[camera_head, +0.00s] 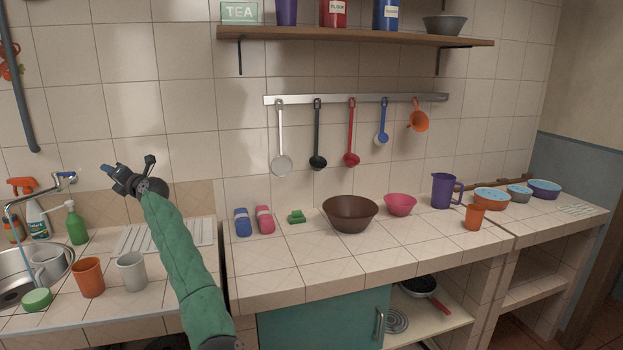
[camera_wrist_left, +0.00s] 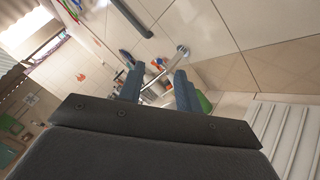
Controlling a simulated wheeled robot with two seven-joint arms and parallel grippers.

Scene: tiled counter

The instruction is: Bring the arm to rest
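My left arm (camera_head: 185,255), in a green sleeve, reaches up from the bottom of the head view. My left gripper (camera_head: 128,166) is raised in front of the wall tiles, above the drying rack. In the left wrist view the two fingers of my left gripper (camera_wrist_left: 158,84) stand apart with nothing held between them. The faucet and the wall show beyond them. My right gripper is not in view.
A sink with a faucet (camera_head: 12,215), an orange cup (camera_head: 88,277) and a white mug (camera_head: 131,271) are on the left. A brown bowl (camera_head: 350,214) and a pink bowl (camera_head: 400,204) stand on the counter. Utensils hang from a rail (camera_head: 355,98). The counter's front is clear.

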